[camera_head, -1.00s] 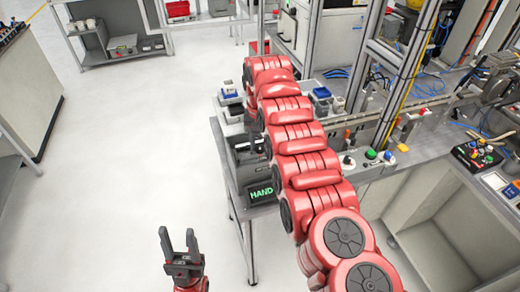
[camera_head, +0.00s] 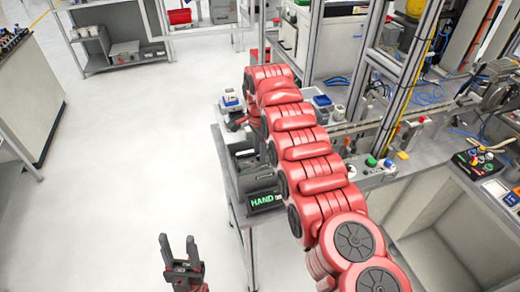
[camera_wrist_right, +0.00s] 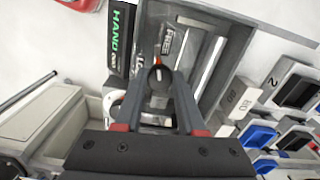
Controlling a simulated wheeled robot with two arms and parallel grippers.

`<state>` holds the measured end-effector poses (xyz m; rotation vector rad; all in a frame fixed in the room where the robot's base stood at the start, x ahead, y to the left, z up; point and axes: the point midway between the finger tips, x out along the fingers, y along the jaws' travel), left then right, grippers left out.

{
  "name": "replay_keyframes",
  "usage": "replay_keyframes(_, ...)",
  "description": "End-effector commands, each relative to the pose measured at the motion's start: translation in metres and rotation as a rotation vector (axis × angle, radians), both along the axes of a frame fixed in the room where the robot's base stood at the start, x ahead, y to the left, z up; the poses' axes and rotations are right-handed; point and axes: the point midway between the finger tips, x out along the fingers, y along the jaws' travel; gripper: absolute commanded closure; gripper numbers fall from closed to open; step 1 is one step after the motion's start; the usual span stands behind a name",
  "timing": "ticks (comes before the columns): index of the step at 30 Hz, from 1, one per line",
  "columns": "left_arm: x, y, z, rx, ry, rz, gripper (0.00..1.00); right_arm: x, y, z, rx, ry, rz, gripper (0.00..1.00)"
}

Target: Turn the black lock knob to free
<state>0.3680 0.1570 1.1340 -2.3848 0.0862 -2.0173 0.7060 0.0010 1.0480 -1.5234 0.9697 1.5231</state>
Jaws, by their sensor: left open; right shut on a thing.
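The black lock knob (camera_wrist_right: 158,78) shows in the right wrist view on a grey panel, between my right gripper's fingers. An orange mark tops the knob, pointing up the picture, just below the FREE label (camera_wrist_right: 168,42). Another label (camera_wrist_right: 138,62), partly hidden, lies to its left. My right gripper (camera_wrist_right: 157,98) is shut on the knob. In the head view my red right arm hides the knob, and the dark machine (camera_head: 250,170) shows beside the arm. My left gripper (camera_head: 179,245) is open and empty over the floor at the bottom.
A green HAND display (camera_head: 265,201) sits at the machine's front; it also shows in the right wrist view (camera_wrist_right: 122,35). Blue and white bins (camera_wrist_right: 258,135) stand close to the right gripper. A workbench with buttons (camera_head: 371,162) lies right of the arm.

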Motion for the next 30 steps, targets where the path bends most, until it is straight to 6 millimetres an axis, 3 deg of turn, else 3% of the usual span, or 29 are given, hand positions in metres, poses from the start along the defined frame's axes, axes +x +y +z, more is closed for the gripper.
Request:
replay_keyframes(15,0.0,0.0,0.015,0.0,0.0,0.0,0.5,0.002,-0.001,0.002,0.001,-0.004,-0.298,1.0)
replay_keyframes(30,0.0,0.0,0.016,0.0,0.0,0.0,0.5,0.002,-0.001,0.001,0.0,-0.003,-0.338,1.0)
